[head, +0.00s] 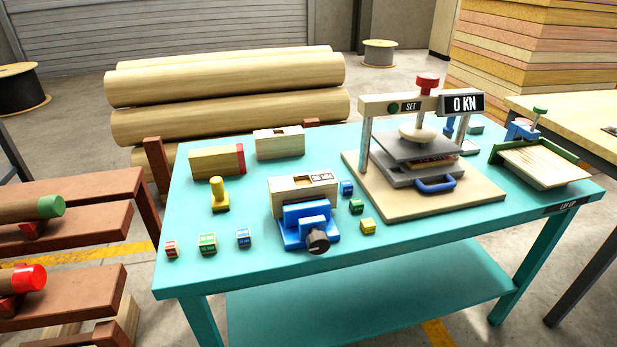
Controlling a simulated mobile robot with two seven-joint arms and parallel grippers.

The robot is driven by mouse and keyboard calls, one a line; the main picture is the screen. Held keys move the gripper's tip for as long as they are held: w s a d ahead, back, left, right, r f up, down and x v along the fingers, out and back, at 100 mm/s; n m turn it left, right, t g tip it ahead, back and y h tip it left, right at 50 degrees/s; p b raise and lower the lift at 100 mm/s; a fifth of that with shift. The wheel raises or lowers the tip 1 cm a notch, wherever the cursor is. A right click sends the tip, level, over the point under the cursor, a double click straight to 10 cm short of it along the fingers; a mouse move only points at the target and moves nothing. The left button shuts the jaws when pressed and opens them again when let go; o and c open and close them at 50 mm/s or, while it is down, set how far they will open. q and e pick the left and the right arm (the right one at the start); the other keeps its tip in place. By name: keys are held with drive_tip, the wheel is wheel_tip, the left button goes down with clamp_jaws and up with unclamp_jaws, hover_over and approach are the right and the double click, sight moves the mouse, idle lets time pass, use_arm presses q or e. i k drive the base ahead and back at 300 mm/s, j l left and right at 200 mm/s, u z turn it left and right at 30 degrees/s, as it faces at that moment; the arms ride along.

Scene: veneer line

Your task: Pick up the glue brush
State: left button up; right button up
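I cannot pick out a glue brush with certainty. Neither of my grippers is in view.
A press (420,165) reading 0 KN stands centre right. A blue device with a black knob (308,226) sits near the front edge, with several small coloured blocks around. Wooden boxes (216,161) stand behind. Log racks (75,195) flank the left.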

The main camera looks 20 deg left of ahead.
sight(449, 130)
drive_tip(key=u, duration=0.45)
drive_tip(key=l+u, duration=0.2)
drive_tip(key=u, duration=0.2)
drive_tip(key=l+u, duration=0.15)
drive_tip(key=u, duration=0.25)
drive_tip(key=l+u, duration=0.2)
drive_tip(key=u, duration=0.2)
drive_tip(key=k+l+u, duration=0.2)
drive_tip(key=l+u, duration=0.15)
drive_tip(key=k+l+u, duration=0.45)
drive_tip(key=l, duration=0.3)
drive_tip(key=k+l+u, duration=0.2)
drive_tip(key=k+l, duration=0.15)
